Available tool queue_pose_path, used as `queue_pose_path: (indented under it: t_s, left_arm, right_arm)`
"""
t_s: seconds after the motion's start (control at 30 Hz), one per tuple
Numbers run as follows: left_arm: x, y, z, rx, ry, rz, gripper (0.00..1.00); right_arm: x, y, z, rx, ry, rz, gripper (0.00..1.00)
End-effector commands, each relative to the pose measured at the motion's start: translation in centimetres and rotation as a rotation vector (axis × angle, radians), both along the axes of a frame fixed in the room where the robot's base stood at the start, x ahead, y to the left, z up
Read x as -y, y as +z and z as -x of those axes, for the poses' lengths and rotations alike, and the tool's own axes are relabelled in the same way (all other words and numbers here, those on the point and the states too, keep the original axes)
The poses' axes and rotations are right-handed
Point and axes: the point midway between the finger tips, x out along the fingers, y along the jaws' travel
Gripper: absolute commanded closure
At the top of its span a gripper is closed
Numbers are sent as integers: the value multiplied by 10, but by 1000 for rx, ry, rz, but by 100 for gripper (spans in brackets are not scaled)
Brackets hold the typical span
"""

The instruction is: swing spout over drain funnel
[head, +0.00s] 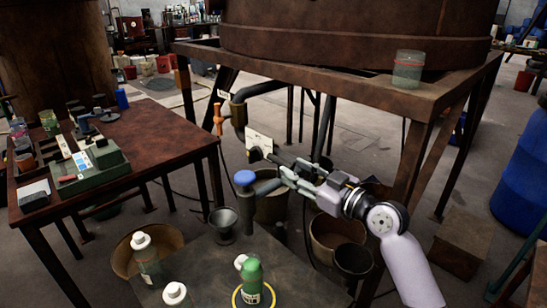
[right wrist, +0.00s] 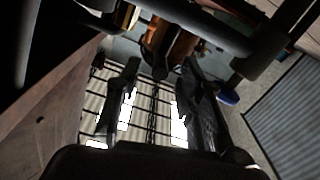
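A grey spout pipe (head: 239,112) comes out from under the vat and bends downward, with an orange valve handle (head: 218,120) beside it. In the right wrist view, an orange part (right wrist: 168,50) shows beyond the fingers. A dark funnel-shaped cup (head: 224,224) stands below, and another dark cup (head: 354,260) is at the lower right; I cannot tell which is the drain funnel. My right gripper (head: 277,168) reaches in from the right, just right of and below the spout. Its fingers stand apart with nothing seen between them (right wrist: 158,95). My left gripper is out of view.
A post with a blue cap (head: 244,178) stands close to my right gripper. A white tag (head: 260,143) hangs near the fingertips. Bottles, including a green one (head: 251,280), stand on the front bench. The vat stand (head: 330,75) is above; a cluttered table (head: 160,125) is left.

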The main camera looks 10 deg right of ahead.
Motion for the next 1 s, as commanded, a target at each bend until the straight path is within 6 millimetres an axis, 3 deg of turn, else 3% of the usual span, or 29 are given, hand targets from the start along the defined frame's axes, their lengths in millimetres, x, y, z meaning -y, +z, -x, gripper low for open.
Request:
queue_pose_path:
  t_s: [0.2, 0.4, 0.83, 1.0]
  left_arm:
    - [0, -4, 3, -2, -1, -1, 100]
    - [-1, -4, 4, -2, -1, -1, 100]
    - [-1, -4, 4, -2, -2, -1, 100]
    - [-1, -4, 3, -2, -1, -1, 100]
  right_arm:
    - [-28, 1, -38, -2, 0, -4, 65]
    - [-44, 0, -60, -1, 0, -2, 65]
    - [-50, -1, -67, -1, -1, 0, 65]
    - [-50, -1, -67, -1, -1, 0, 76]
